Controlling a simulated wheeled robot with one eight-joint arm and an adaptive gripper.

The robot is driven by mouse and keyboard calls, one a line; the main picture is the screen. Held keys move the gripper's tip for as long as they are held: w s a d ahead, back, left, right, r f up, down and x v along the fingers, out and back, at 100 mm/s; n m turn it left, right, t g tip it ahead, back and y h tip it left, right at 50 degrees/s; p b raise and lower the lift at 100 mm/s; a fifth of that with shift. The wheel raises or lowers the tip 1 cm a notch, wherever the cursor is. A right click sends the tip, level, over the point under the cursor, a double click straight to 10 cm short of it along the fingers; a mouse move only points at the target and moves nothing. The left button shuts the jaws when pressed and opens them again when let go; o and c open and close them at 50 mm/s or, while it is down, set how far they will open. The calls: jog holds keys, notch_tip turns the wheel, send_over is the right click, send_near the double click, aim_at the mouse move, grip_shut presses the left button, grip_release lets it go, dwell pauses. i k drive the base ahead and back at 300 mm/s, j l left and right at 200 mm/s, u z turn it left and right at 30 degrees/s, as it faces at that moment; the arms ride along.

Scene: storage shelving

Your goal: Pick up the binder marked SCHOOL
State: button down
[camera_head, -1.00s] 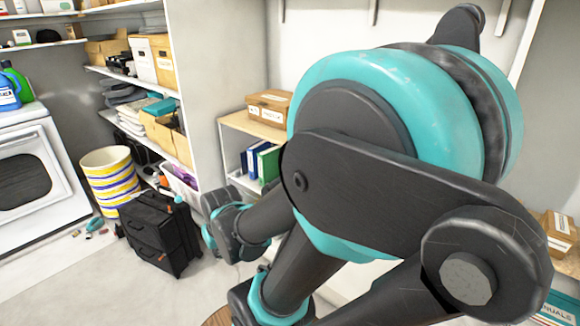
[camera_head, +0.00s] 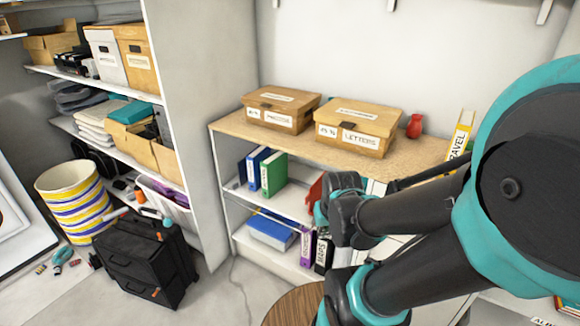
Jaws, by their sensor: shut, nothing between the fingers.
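No label reading SCHOOL can be made out. On the middle shelf of the low unit stand two blue binders (camera_head: 253,167) and a green binder (camera_head: 274,174), their lettering too small to read. A red item (camera_head: 314,192) beside them is partly hidden by my arm. On the lower shelf stand a purple binder (camera_head: 306,247) and a black binder (camera_head: 323,254) with a white label. A yellow binder marked TRAVEL (camera_head: 460,138) stands on top at the right. My arm's links cross the right half; my gripper's fingers do not show.
Boxes (camera_head: 282,111) and (camera_head: 358,128) marked LETTERS stand on the wooden top. A blue item (camera_head: 271,231) lies on the lower shelf. A black case (camera_head: 146,262) and a striped basket (camera_head: 74,201) stand on the floor at left.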

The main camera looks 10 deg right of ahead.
aim_at(274, 169)
jog(key=i+j+z, duration=0.1)
jog(key=i+j, duration=0.25)
jog(key=i+j+z, duration=0.1)
jog(key=i+j, duration=0.2)
jog(key=j, duration=0.2)
jog(key=i+j+z, duration=0.15)
jog(key=i+j, duration=0.2)
jog(key=k+l+u, duration=0.2)
jog(key=l, duration=0.25)
jog(key=k+l+u, duration=0.2)
jog(key=l, duration=0.2)
jog(key=k+l+u, duration=0.2)
jog(key=l, duration=0.2)
jog(key=k+l+u, duration=0.2)
jog(key=l, duration=0.15)
